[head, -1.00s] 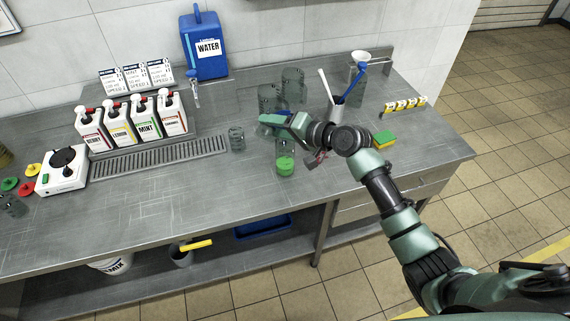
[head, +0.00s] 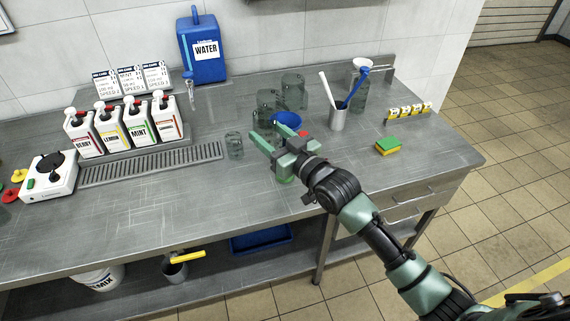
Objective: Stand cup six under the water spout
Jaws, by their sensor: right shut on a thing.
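The blue water container (head: 205,55) stands at the back wall, and its spout (head: 189,82) hangs over its front left. My right gripper (head: 264,134) is at the middle of the counter, right of the spout. It is shut on what looks like a clear cup (head: 261,119), whose outline blends with the glass behind. A small clear cup (head: 234,146) stands alone left of the gripper. I cannot read any cup number. My left gripper is not in view.
Large clear jars (head: 293,92) and a blue bowl (head: 288,119) stand behind my gripper. A utensil holder (head: 337,119) and sponge (head: 388,145) are to the right. Syrup bottles (head: 139,125) and a drain grate (head: 150,165) are left. The counter front is clear.

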